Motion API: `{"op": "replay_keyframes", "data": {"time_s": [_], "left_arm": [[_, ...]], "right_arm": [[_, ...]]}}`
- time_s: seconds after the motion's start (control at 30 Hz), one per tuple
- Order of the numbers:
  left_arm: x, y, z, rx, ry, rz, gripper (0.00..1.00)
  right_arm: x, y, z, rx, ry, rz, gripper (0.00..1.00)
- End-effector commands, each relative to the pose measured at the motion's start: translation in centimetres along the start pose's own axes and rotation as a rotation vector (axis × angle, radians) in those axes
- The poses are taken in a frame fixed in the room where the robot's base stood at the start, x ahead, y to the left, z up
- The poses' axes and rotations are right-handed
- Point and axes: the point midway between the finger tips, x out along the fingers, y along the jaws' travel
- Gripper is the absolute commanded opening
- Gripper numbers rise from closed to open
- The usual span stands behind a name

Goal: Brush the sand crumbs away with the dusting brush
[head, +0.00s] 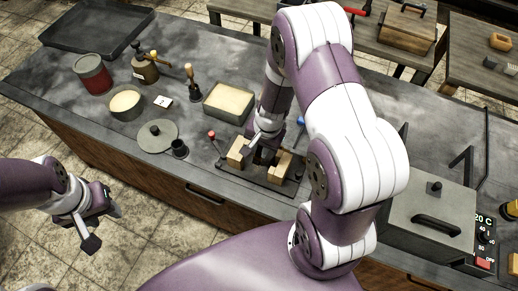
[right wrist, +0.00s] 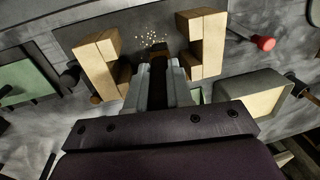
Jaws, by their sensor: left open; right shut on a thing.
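My right gripper (head: 264,153) is low between two wooden blocks, the left one (head: 236,153) and the right one (head: 283,166). In the right wrist view my right gripper (right wrist: 161,88) is shut on the dusting brush (right wrist: 158,68), of which only a short brown part shows between the fingers. Pale sand crumbs (right wrist: 153,39) lie scattered on the dark plate (right wrist: 132,22), just beyond the brush and between the blocks. Whether the brush touches the plate is unclear. The crumbs are hidden in the head view. My left gripper (head: 103,226) is open and empty, in front of the bench.
A sand-filled square box (head: 229,103) stands behind the blocks. A red-knobbed rod (head: 214,140), a dark cup (head: 180,149) and a round lid (head: 156,137) are to their left. A grey furnace box (head: 430,225) is at right. Bare bench lies in front of the cup.

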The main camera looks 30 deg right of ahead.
Motion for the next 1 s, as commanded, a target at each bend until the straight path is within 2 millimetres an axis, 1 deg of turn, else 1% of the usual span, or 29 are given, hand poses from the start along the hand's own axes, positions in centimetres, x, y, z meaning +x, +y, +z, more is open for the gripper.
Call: {"op": "replay_keyframes", "data": {"time_s": [0.6, 0.8, 0.9, 1.0], "left_arm": [[-0.6, 0.0, -0.1, 0.000, 0.000, 0.000, 0.43], [-0.5, 0.0, -0.1, 0.000, 0.000, 0.000, 0.43], [-0.9, 0.0, -0.1, 0.000, 0.000, 0.000, 0.43], [-2.0, 0.0, -0.2, 0.000, 0.000, 0.000, 0.43]], "right_arm": [[-0.1, 0.0, -2.2, 0.001, 0.001, 0.000, 0.00], [0.0, 0.0, -2.2, 0.000, 0.000, 0.000, 0.00], [-0.5, -0.1, -2.2, 0.000, 0.000, 0.000, 0.00], [-1.6, -0.2, -2.2, 0.000, 0.000, 0.000, 0.00]]}}
